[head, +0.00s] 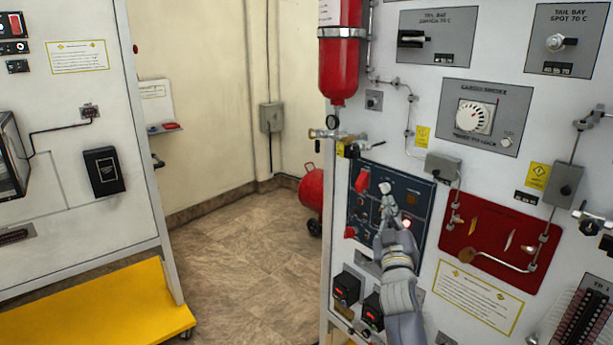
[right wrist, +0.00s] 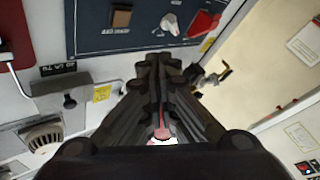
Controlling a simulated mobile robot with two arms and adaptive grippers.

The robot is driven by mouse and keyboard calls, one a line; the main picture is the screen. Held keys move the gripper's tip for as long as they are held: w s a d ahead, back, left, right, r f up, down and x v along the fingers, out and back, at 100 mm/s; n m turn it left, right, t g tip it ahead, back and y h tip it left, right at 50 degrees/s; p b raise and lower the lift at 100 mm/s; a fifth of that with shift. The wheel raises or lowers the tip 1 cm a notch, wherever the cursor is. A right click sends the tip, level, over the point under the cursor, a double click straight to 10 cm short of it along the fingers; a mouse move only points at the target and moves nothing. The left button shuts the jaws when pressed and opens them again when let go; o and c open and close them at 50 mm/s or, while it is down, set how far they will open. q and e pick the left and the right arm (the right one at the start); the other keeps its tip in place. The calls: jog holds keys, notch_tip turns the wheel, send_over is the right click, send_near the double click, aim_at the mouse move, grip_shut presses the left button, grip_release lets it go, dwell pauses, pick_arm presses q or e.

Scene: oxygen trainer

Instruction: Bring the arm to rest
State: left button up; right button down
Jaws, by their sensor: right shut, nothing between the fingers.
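My right gripper (head: 388,212) is in front of the dark blue panel (head: 424,190) on the right-hand cabinet, with its arm coming up from the lower right. Its fingers are shut and hold nothing. In the right wrist view the closed fingers (right wrist: 158,62) point toward the lower edge of the same panel (right wrist: 95,38). A pale knob (right wrist: 170,23) and a red switch cover (right wrist: 205,23) are on the panel beyond the fingertips. I cannot tell whether the fingertips touch anything. My left gripper is not in view.
A red cylinder (head: 340,70) and a brass valve (head: 350,150) are on the cabinet's left edge. A red panel (head: 480,232) is to the right of my gripper. Open floor (head: 240,250) lies between the cabinet and the yellow-based stand (head: 110,310). A red tank (head: 312,190) stands behind.

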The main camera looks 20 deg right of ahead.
jog(key=s+a+f+n+g+y, duration=0.1)
jog(key=a+f+g+y, duration=0.15)
jog(key=f, duration=0.95)
jog(key=s+a+f+g+y, duration=0.15)
jog(key=a+f, duration=0.25)
jog(key=f, duration=0.8)
jog(key=s+a+f+n+g+y, duration=0.1)
jog(key=s+a+f+g+y, duration=0.15)
jog(key=f, duration=0.95)
jog(key=s+a+f+g+y, duration=0.1)
jog(key=s+a+f+g, duration=0.15)
jog(key=s+f, duration=0.6)
jog(key=s+a+f+g, duration=0.1)
jog(key=s+a+f, duration=0.35)
jog(key=f, duration=0.75)
jog(key=s+f+g, duration=0.3)
jog(key=s+f, duration=0.2)
jog(key=s, duration=0.9)
jog(key=s+a+f+g+y, duration=0.1)
jog(key=s+f, duration=0.5)
jog(key=s, duration=0.8)
jog(key=s+f+g, duration=0.4)
jog(key=s+f, duration=0.2)
jog(key=s, duration=0.8)
jog(key=shift+a+g, duration=0.3)
